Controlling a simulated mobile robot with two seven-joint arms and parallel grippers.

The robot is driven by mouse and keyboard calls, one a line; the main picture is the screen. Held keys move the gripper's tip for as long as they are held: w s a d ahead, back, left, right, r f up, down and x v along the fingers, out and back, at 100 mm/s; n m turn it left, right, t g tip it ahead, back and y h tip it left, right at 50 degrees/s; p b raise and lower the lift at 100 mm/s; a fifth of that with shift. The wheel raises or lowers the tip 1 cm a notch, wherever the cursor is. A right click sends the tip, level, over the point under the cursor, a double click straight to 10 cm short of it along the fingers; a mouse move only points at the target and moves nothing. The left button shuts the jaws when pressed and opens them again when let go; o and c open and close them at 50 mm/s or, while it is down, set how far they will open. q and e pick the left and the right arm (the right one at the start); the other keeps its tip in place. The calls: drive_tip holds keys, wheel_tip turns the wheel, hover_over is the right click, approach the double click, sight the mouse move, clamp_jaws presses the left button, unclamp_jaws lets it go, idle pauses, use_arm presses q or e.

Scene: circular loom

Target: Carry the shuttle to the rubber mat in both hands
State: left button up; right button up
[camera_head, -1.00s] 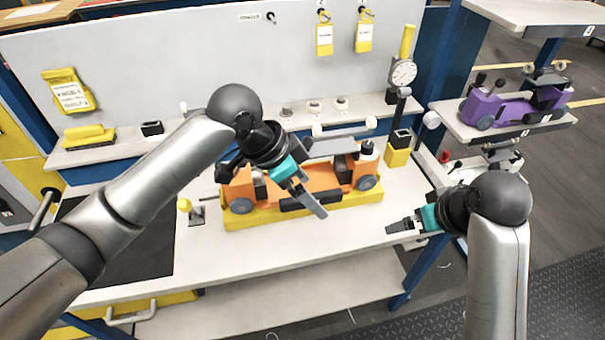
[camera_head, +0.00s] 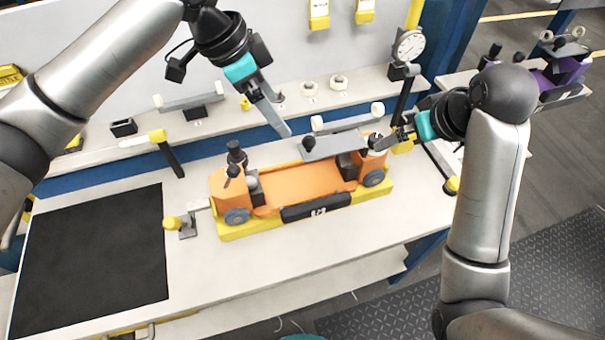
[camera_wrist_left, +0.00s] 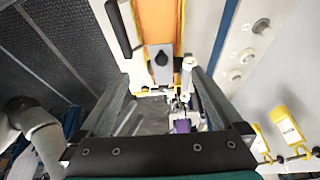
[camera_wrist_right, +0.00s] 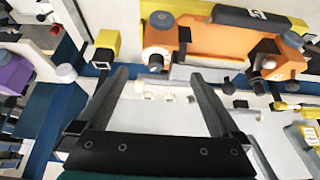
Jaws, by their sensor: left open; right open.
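The orange shuttle (camera_head: 300,186) sits on a yellow cradle (camera_head: 236,233) on the white bench. It has grey wheels, black parts and a grey plate on top. The black rubber mat (camera_head: 95,258) lies flat and bare to its left. My left gripper (camera_head: 275,108) is open and empty, above and behind the shuttle's middle. My right gripper (camera_head: 388,143) is open beside the shuttle's right end; in the head view it overlaps that end. In the right wrist view the shuttle (camera_wrist_right: 215,42) lies beyond the open fingers, with nothing between them.
A dial gauge (camera_head: 408,46) on a post stands behind the right end. A yellow-knobbed clamp (camera_head: 172,223) stands between mat and shuttle. A purple shuttle (camera_head: 560,80) sits on a side shelf. The front bench strip is clear.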

sight(306, 151)
use_arm(q)
drive_tip(key=x, duration=1.5)
drive_tip(key=shift+f, duration=0.2)
use_arm(e)
drive_tip(key=x, duration=1.5)
drive_tip(key=shift+w+a+f, duration=0.1)
drive_tip(key=shift+f, duration=0.05)
use_arm(q)
drive_tip(key=shift+a, duration=0.1)
clamp_jaws()
use_arm(e)
clamp_jaws()
use_arm(q)
drive_tip(key=shift+w, duration=0.1)
